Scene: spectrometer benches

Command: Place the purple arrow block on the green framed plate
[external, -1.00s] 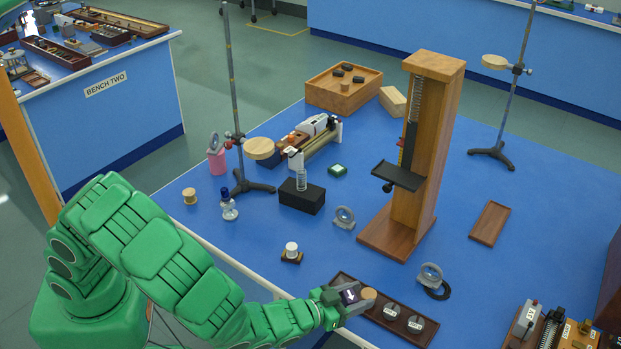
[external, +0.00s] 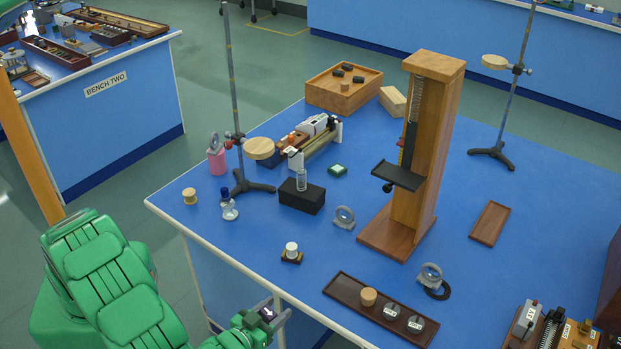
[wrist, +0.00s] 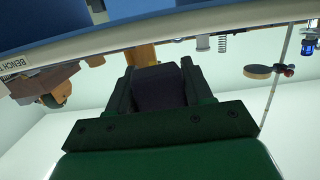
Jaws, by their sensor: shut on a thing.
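My gripper (external: 274,311) is shut on the purple arrow block (external: 268,314), whose white arrow mark shows in the external view. They are in front of the bench's near edge, left of the dark wooden tray. In the wrist view the block (wrist: 158,88) is a dark shape between the two fingers. The green framed plate (external: 338,171) is small and lies flat on the blue bench, right of the black box with the spring and well away from my gripper.
The dark tray (external: 347,293) holds a wooden disc and two grey labelled weights. A small block with a white knob (external: 291,254), a lens (external: 344,218) and the black box (external: 302,197) stand between. A tall wooden stand (external: 427,150) rises right of the plate.

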